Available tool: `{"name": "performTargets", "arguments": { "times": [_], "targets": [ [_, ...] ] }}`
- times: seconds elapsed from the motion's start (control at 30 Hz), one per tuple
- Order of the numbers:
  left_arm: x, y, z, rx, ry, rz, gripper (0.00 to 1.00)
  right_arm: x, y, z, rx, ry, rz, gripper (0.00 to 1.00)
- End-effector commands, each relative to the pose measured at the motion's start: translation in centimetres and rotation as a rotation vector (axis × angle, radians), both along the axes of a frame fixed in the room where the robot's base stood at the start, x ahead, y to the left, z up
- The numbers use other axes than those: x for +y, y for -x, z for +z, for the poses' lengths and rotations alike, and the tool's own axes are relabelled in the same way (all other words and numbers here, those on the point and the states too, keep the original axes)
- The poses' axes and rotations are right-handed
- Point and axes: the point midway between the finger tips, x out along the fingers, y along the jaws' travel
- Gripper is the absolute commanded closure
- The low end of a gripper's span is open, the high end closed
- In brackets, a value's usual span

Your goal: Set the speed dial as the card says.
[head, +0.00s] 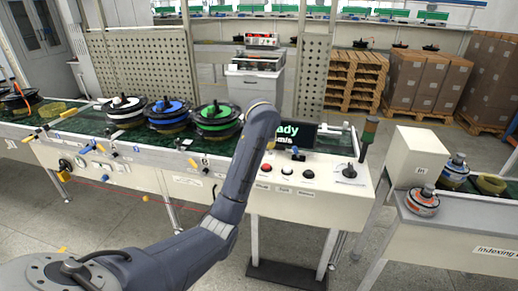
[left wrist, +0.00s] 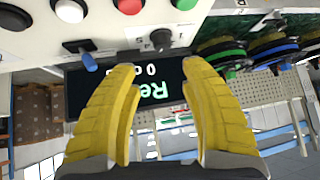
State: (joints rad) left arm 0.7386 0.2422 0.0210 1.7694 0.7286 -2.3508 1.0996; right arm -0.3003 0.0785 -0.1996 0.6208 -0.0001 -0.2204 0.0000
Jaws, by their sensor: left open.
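The speed dial (left wrist: 161,39) is a dark knob on the pale control panel, with small figures around it that I cannot read surely. In the left wrist view it sits just beyond the fingertips, between them. My left gripper (left wrist: 160,70) is open, its two yellow fingers wide apart with nothing between them. In the head view my own arm hides the dial and the gripper. The dark screen (left wrist: 152,92) shows green "Ready" and a white "0", upside down there; it is partly hidden in the head view (head: 302,134). I cannot make out a card. My right gripper is not in view.
A green button (left wrist: 183,4) is at the wrist view's edge. Hub motors (head: 215,118) stand along the conveyor. A signal post (head: 368,138) rises at right.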

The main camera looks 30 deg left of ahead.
Motion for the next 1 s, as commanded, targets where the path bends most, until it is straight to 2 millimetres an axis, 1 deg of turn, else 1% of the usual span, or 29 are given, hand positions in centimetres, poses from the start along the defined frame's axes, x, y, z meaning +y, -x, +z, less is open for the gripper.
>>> {"name": "performTargets", "arguments": {
  "times": [0.03, 0.1, 0.23, 0.37, 0.57, 1.0],
  "targets": [
    [-0.1, 0.1, 1.2, -0.046, 0.008, 0.031, 0.55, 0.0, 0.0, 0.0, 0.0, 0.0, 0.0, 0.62],
    [0.0, 0.2, 1.7, -0.08, 0.028, 0.072, 0.55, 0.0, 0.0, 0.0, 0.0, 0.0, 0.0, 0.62],
    [0.2, 0.1, 1.6, -0.098, 0.052, 0.108, 0.55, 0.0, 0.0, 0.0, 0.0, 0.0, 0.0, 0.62],
    [0.6, -0.5, 1.0, -0.1, 0.055, 0.114, 0.55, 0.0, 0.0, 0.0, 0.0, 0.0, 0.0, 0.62],
    [1.8, -2.2, -1.1, -0.097, 0.055, 0.114, 0.55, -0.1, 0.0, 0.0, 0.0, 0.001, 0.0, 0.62],
    [4.9, -6.6, -6.6, -0.097, 0.055, 0.114, 0.55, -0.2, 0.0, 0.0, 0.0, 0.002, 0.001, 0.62]
  ]
}}
